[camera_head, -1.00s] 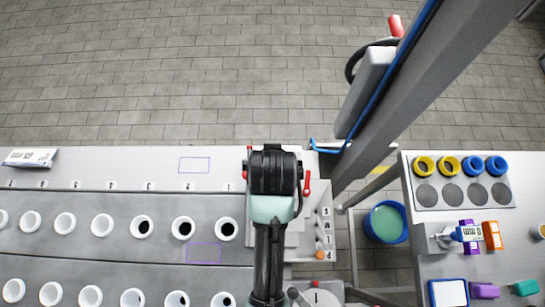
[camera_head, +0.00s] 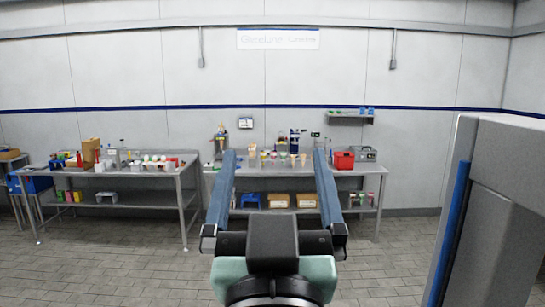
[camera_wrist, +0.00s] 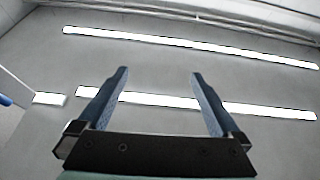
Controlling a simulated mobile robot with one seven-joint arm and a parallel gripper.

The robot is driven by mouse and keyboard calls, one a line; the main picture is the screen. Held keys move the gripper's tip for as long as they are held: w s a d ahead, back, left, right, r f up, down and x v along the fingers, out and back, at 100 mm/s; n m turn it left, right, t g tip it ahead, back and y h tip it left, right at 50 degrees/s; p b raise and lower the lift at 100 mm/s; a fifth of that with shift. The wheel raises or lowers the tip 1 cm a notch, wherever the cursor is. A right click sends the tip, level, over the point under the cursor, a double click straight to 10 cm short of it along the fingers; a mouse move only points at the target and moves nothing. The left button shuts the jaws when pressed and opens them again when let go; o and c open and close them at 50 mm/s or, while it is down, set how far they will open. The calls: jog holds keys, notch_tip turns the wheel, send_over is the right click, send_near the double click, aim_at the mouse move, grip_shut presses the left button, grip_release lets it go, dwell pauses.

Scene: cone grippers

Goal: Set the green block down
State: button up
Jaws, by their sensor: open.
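My gripper (camera_head: 275,152) is open, its two long blue-grey fingers wide apart and raised, with nothing between them. In the head view the fingers overlap the far workbench, but they are well in front of it and touch nothing. The wrist view also shows my gripper (camera_wrist: 159,73) open and empty, facing the ceiling and its light strips. I cannot make out the green block in either view. Small coloured items stand on the far benches, too small to tell apart.
A long workbench (camera_head: 350,172) with a red bin (camera_head: 343,160) stands against the far wall, partly behind my fingers. Another workbench (camera_head: 130,174) stands to its left. A grey upright (camera_head: 495,200) with a blue stripe is close on the right. The paved floor (camera_head: 130,270) between is clear.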

jog(key=s+r+t, duration=0.4)
jog(key=s+r, duration=0.3)
jog(key=r, duration=0.3)
jog(key=shift+s+r, duration=0.3)
jog(key=shift+a, duration=0.1)
jog(key=shift+f+b, duration=0.3)
jog(key=shift+r, duration=0.1)
jog(key=shift+c, duration=0.2)
